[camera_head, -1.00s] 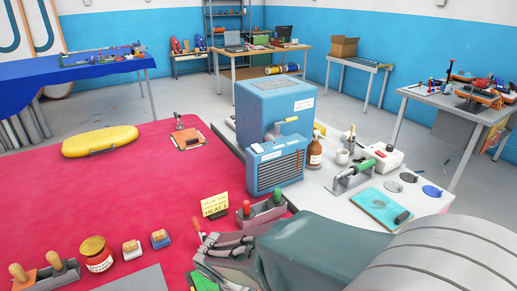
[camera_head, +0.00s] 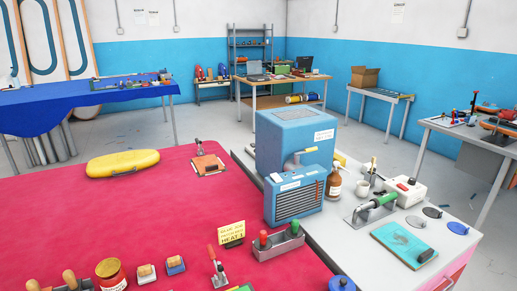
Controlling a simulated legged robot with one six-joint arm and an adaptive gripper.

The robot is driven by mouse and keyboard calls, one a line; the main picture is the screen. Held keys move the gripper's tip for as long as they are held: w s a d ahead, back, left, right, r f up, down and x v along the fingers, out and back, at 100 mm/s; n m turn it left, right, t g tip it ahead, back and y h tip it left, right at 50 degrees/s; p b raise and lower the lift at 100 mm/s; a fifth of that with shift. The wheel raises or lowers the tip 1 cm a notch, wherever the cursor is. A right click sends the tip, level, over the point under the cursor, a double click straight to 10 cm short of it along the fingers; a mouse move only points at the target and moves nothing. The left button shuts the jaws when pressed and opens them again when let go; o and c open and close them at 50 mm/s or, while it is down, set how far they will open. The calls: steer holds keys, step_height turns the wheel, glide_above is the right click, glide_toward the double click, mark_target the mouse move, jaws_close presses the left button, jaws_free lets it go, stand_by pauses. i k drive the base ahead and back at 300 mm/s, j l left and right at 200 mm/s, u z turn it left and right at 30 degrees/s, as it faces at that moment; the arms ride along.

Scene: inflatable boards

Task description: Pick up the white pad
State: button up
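I cannot clearly make out a white pad. On the white table (camera_head: 345,232) at right lie several small round pads: a grey one (camera_head: 416,221), a darker grey one (camera_head: 432,212) and a blue one (camera_head: 458,228). They lie beside a teal board (camera_head: 400,242) with a dark block on it. A white box (camera_head: 407,192) with a red mark stands just behind them. My gripper and arm are out of view.
Open floor (camera_head: 490,245) lies at right.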

mark_target(146, 273)
steer(key=k+u, duration=0.1)
steer(key=u, duration=1.45)
